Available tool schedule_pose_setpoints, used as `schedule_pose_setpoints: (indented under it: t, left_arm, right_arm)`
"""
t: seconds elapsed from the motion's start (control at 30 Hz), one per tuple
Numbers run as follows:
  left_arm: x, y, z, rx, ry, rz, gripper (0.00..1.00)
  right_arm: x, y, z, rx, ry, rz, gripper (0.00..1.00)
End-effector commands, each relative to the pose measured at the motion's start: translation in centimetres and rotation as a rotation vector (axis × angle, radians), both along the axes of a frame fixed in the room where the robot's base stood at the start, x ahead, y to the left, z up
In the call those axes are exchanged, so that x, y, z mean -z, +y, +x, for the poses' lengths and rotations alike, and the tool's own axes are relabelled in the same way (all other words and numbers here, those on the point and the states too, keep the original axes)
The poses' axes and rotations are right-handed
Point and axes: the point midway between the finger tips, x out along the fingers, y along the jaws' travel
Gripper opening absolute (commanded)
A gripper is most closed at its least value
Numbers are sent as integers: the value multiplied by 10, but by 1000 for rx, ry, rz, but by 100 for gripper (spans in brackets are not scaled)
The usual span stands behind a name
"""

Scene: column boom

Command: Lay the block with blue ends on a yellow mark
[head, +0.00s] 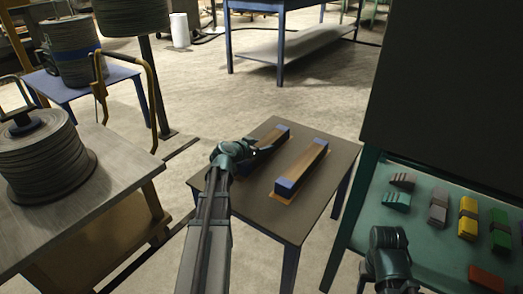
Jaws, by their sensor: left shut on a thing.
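Two long brown blocks with blue ends are on or over the small dark table (213,187). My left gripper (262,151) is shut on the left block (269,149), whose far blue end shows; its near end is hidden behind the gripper. I cannot tell whether this block touches the table. The right block (305,165) lies lengthwise beside it, apart from it, with both blue ends in view. A yellow-orange mark (281,199) shows at the near end of the right block. My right gripper (390,258) is at the lower right; its jaws are not clear.
A green bench (440,243) at the right holds several coloured blocks, with a large dark panel (450,95) above it. A cart (100,190) with a cable spool (40,160) stands at the left. The small table's right and near parts are bare.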

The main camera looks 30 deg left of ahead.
Motion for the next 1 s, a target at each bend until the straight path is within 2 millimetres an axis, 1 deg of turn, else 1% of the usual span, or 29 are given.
schedule_pose_setpoints:
  t: [0.17,0.3,0.33,0.47,0.5,0.7,0.8,0.87,1.0]
  left_arm:
    - [-2,0,0,0,-1,-1,0]
    - [3,0,0,0,-1,-1,0]
    - [1,0,0,0,0,0,75]
    - [1,0,0,0,0,0,98]
    - [1,0,0,0,0,0,100]
    - [0,0,0,0,0,0,100]
    - [-5,0,0,0,0,0,100]
    - [-7,0,-9,-1,0,-1,100]
    - [-19,1,-36,-2,0,0,100]
  right_arm:
    - [-2,0,0,0,0,0,50]
    - [3,0,0,0,0,0,50]
    - [1,0,0,0,0,0,50]
    - [1,0,0,0,0,0,50]
    - [1,0,0,0,0,0,50]
    - [0,0,0,0,0,0,50]
    - [-5,0,0,0,0,0,50]
    - [-7,0,0,0,0,0,50]
    - [-19,0,0,0,1,0,50]
